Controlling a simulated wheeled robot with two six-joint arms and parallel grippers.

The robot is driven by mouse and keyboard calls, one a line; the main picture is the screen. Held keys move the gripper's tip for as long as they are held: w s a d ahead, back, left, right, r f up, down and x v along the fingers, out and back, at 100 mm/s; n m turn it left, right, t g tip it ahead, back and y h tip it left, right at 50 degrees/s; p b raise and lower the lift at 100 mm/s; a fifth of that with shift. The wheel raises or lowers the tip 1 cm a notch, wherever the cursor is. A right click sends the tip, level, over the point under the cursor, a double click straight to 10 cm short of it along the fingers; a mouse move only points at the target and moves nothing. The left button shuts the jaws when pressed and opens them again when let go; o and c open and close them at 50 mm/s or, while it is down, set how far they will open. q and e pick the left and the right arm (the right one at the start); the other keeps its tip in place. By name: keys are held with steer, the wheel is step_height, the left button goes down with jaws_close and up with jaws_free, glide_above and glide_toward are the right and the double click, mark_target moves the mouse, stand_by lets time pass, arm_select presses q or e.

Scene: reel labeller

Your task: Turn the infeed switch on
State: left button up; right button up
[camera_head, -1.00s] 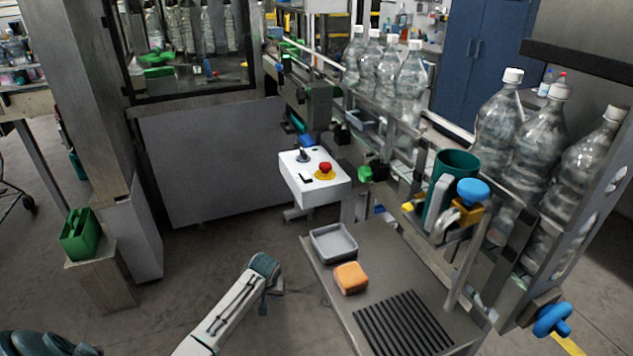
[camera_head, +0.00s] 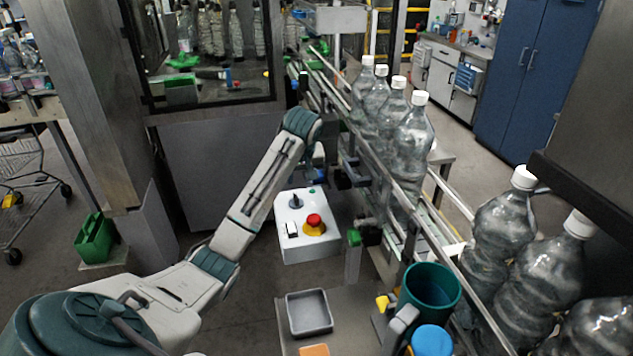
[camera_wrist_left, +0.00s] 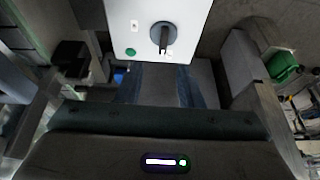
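The white control box (camera_head: 307,250) stands in the middle of the head view. On its top are a dark rotary switch (camera_head: 296,201), a small green button or lamp (camera_head: 312,190), a red mushroom button on yellow (camera_head: 314,222) and a black-and-white rocker (camera_head: 291,229). No label is readable. In the left wrist view the rotary switch (camera_wrist_left: 162,36) has a dark raised handle, beside the green button (camera_wrist_left: 130,52). My left gripper (camera_head: 318,168) is just behind the box, apart from the switch. Its fingers (camera_wrist_left: 162,88) look parted and empty. My right gripper is out of view.
The bottle conveyor rail (camera_head: 400,198) with large clear bottles (camera_head: 410,150) runs right of the box. A grey tray (camera_head: 309,313), a teal cup (camera_head: 430,288) and a blue knob (camera_head: 432,340) are in front. A machine cabinet (camera_head: 210,170) stands behind my left arm.

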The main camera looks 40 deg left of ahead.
mark_target(296, 196)
arm_select(q)
steer(key=p+x, duration=0.4)
steer(key=x, duration=0.5)
steer(key=shift+a, duration=0.1)
steer(key=shift+s+f, duration=0.1)
steer(key=shift+f, duration=0.1)
steer(key=shift+s, duration=0.2)
steer(key=shift+w, duration=0.1)
steer(key=shift+c, duration=0.2)
steer(key=shift+f, duration=0.1)
steer(key=c, duration=0.4)
steer(key=shift+a, duration=0.1)
jaws_close()
